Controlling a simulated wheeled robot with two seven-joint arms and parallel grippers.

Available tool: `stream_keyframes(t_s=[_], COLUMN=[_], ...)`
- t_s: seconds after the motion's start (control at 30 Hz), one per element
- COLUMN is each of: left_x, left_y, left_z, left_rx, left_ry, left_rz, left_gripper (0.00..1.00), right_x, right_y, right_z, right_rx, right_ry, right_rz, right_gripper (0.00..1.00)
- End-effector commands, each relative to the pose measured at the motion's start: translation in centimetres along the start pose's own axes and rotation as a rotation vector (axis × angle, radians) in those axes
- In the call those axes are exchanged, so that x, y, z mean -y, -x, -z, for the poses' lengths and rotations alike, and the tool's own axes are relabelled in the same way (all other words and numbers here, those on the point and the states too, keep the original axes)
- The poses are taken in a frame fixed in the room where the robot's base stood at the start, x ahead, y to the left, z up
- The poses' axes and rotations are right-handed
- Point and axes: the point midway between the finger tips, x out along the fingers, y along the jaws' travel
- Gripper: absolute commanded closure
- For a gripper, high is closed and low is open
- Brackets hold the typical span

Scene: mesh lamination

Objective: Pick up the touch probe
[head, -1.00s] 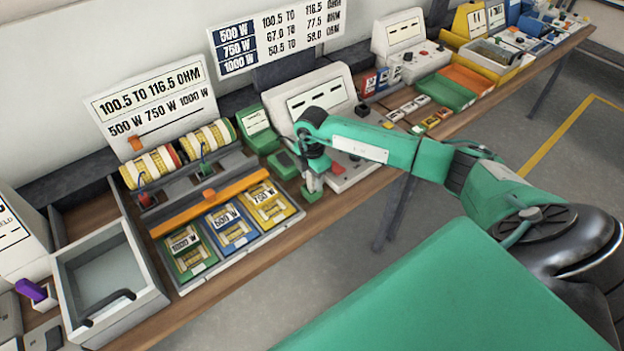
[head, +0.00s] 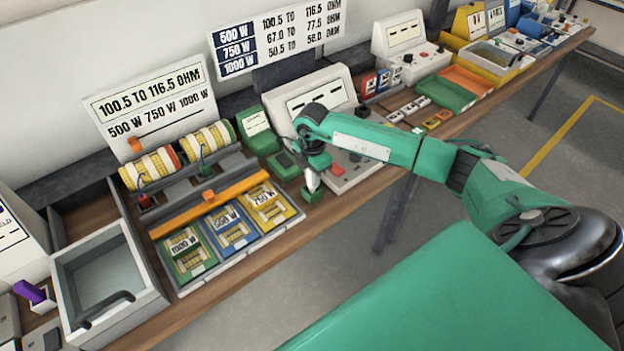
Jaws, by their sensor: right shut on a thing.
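My right gripper (head: 313,181) is at the front edge of the bench, pointing down, in front of the grey instrument. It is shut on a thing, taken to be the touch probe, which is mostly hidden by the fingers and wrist. A small green block (head: 312,196) stands on the wood directly below the fingertips. I cannot tell whether the held thing still touches this block. My left gripper is not in view.
The grey instrument (head: 320,88) with a red button stands behind my right gripper. A green meter (head: 257,131) is to its left. A rack holds two wire-wound coils (head: 208,138) and several labelled cards. An open grey tray (head: 150,300) is at the left. Floor lies beyond the front edge.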

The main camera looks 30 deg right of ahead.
Motion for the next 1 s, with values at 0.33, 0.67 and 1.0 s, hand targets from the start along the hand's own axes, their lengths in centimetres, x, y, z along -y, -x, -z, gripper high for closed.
stream_keyframes(t_s=[0.33, 0.67, 1.0], left_x=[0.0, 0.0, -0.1], left_y=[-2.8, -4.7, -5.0], left_z=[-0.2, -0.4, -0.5], left_rx=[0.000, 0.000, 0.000], left_ry=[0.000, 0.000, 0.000], left_rz=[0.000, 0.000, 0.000], left_gripper=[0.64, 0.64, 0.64], right_x=[-0.2, 0.0, 0.0], right_y=[7.8, 16.0, 18.5], right_z=[0.0, 0.0, 0.0], right_rx=[0.001, 0.000, 0.000], right_ry=[0.003, 0.001, 0.002], right_rz=[-0.010, -0.005, -0.001], right_gripper=[1.00, 1.00, 1.00])
